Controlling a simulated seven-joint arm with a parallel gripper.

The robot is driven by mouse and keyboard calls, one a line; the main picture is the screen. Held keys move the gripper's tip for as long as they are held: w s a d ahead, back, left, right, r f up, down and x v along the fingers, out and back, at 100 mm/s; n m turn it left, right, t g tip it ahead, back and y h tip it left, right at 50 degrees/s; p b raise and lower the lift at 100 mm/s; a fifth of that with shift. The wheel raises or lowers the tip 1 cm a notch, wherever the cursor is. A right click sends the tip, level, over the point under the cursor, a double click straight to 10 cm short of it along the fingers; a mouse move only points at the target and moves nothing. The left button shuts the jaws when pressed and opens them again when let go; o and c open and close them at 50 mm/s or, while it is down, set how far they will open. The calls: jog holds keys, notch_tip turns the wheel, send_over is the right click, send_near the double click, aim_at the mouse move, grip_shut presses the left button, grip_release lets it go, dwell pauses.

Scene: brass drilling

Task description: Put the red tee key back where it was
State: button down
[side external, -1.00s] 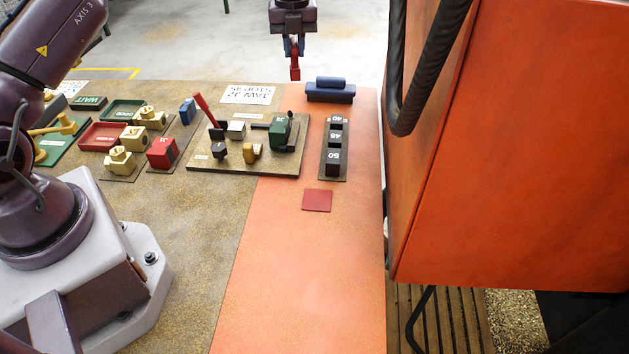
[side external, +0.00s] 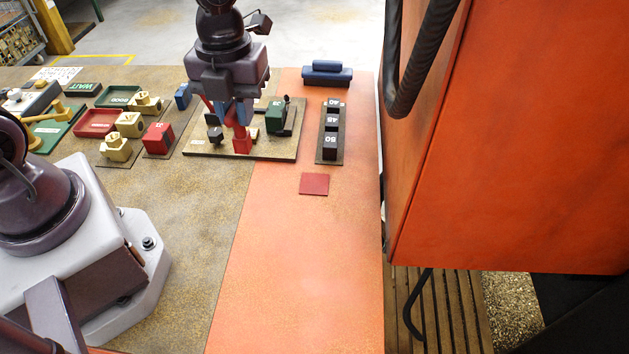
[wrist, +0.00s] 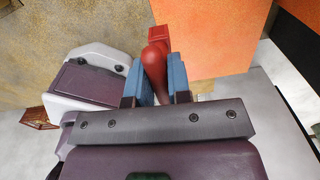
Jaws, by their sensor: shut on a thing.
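The red tee key (side external: 241,141) hangs below my gripper (side external: 232,112), which is shut on it between two blue fingers. In the wrist view the key (wrist: 156,60) runs out from between the fingers (wrist: 160,82) and ends in a squarish red block. In the side view that lower end overlaps the front part of the fixture plate (side external: 275,155); I cannot tell whether it touches. A flat red square (side external: 314,184) lies bare on the orange part of the table. My gripper hides much of the fixture plate's middle.
A green block (side external: 280,117) stands on the plate's right. Further right are a rack of dark numbered blocks (side external: 330,139) and a blue block (side external: 327,74). A red block (side external: 158,138) and cream parts (side external: 116,147) stand left. The orange front area is clear.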

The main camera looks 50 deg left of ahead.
jog(key=shift+w+d+f, duration=0.45)
jog(key=shift+w+f, duration=1.6)
jog(key=shift+f, duration=0.35)
jog(key=shift+w+d+f, duration=0.45)
jog(key=shift+w+f, duration=1.6)
jog(key=shift+f, duration=0.35)
jog(key=shift+w+d+f, duration=0.45)
jog(key=shift+w+f, duration=1.6)
jog(key=shift+f, duration=0.35)
jog(key=c, duration=1.1)
grip_release()
jog(key=shift+f, duration=0.2)
jog(key=shift+o, duration=0.2)
jog(key=shift+r, duration=0.1)
